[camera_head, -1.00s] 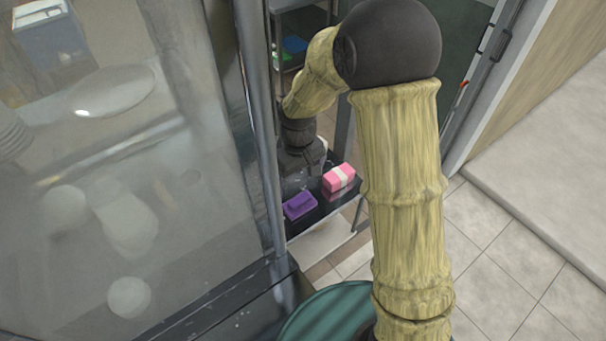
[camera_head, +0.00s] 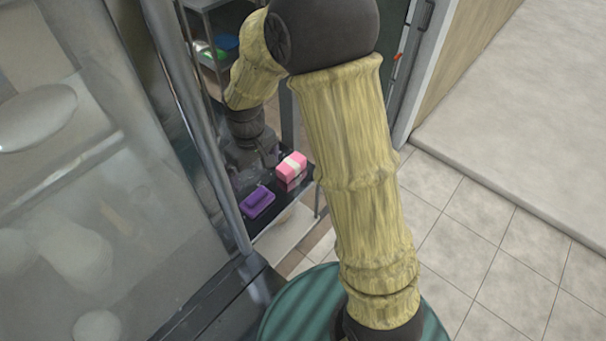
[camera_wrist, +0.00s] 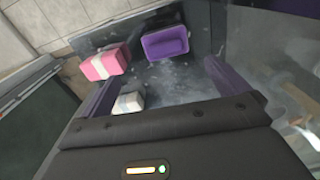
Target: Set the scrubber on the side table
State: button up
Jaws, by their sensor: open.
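The side table (camera_head: 246,228) has a dark top and shows beyond the glass panel. A purple block-shaped item (camera_head: 257,201), likely the scrubber, rests on its near part; it also shows at the top of the wrist view (camera_wrist: 165,42). A pink block with a white band (camera_head: 291,167) lies beside it, and shows in the wrist view (camera_wrist: 104,64). My gripper (camera_head: 256,160) is low over the table, behind the purple item. In the wrist view its fingers (camera_wrist: 160,75) are spread wide and hold nothing. A small pale banded block (camera_wrist: 129,101) is near the left finger.
A large glass panel with a metal frame (camera_head: 205,140) stands left of my arm. A shelf with green and blue items (camera_head: 226,44) is behind the table. Open tiled floor (camera_head: 480,250) lies to the right.

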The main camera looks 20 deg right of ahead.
jog(key=s+d+r+m+t, duration=0.1)
jog(key=s+d+r+m, duration=0.1)
jog(key=s+d, duration=0.4)
jog(key=s+d+r+m+t, duration=0.1)
jog(key=s+d+r+m, duration=0.1)
jog(key=s+d+m, duration=0.2)
jog(key=s+d, duration=0.2)
jog(key=d, duration=0.1)
jog(key=shift+r, duration=0.4)
